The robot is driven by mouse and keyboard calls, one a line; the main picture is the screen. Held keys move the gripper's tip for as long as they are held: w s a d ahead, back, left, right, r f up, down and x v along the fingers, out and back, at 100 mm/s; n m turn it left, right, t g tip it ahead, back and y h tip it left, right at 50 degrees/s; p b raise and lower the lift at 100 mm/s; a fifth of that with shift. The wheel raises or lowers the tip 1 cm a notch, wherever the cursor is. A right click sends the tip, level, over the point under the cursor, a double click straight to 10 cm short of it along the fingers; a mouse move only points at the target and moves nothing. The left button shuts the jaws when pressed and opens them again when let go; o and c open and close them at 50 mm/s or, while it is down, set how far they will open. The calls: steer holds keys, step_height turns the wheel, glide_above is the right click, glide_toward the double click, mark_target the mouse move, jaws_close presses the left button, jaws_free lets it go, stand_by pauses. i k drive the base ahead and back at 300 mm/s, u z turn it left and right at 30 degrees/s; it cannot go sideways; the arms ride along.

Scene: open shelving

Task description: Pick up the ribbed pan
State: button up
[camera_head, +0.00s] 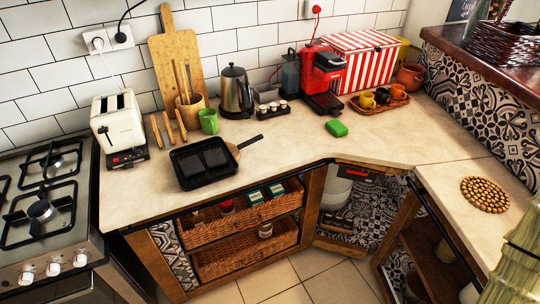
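The ribbed pan (204,164) is a black square pan lying flat on the pale countertop, left of the middle. Nothing covers the pan. My gripper does not show in this view.
A green mug (209,121), a utensil holder (190,110) and a toaster (117,124) stand behind and left of the pan. A kettle (236,92) is behind it. The stove (45,215) is left.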

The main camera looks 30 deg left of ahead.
mark_target(201, 163)
steer(key=z, duration=0.7)
steer(key=k, duration=1.25)
steer(key=u, duration=2)
steer(key=i, duration=0.5)
